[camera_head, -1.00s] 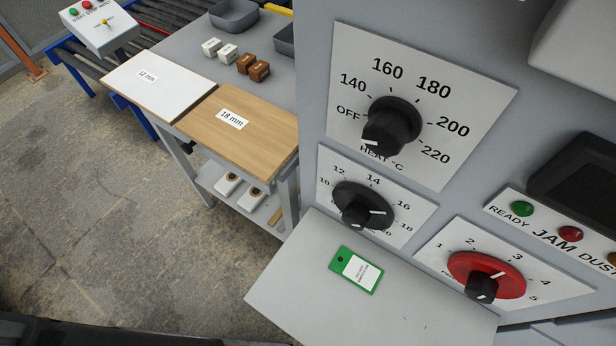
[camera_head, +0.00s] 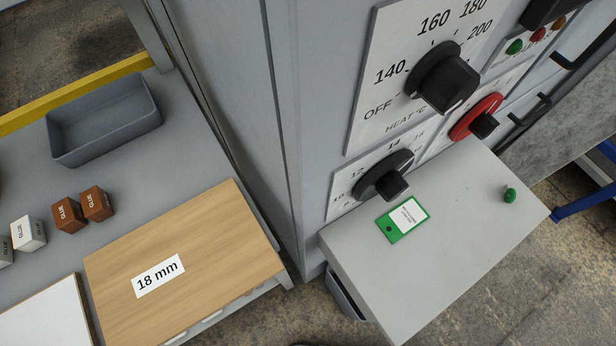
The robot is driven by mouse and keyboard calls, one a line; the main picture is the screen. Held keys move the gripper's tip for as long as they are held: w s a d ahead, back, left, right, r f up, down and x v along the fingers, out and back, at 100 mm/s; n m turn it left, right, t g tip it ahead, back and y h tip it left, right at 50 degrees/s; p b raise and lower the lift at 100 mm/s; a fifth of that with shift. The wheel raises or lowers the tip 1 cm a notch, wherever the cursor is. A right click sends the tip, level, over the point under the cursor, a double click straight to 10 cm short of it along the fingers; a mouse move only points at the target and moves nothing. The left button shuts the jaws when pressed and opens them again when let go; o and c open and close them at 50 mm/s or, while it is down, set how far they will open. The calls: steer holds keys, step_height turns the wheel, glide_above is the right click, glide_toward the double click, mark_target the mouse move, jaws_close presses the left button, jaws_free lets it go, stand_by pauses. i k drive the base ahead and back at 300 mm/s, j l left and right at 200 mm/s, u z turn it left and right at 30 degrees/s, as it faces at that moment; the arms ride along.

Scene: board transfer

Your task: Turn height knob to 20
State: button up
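The height knob (camera_head: 384,174) is a black dial with a protruding grip, low on the machine's front. It sits on a white scale plate (camera_head: 340,203) where 12 and 14 can be read and the higher numbers are small or hidden. I cannot read which number its pointer marks from this angle. My gripper is not in view, and nothing touches the knob.
Above is the black heat knob (camera_head: 445,78); to the right is a red knob (camera_head: 477,118). A grey ledge (camera_head: 455,255) juts out below, with a green tag (camera_head: 402,219) and green button (camera_head: 510,195). Left, a table holds an 18 mm board (camera_head: 205,245).

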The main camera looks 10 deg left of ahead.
mark_target(386, 180)
steer(key=i+l+u, duration=0.15)
steer(key=l+u, duration=0.25)
steer(key=i+l+u, duration=0.1)
steer(key=u, duration=0.25)
steer(key=l+u, duration=0.45)
steer(key=l, duration=0.35)
steer(key=k+l+u, duration=0.1)
steer(key=l+u, duration=0.4)
steer(key=l, duration=0.25)
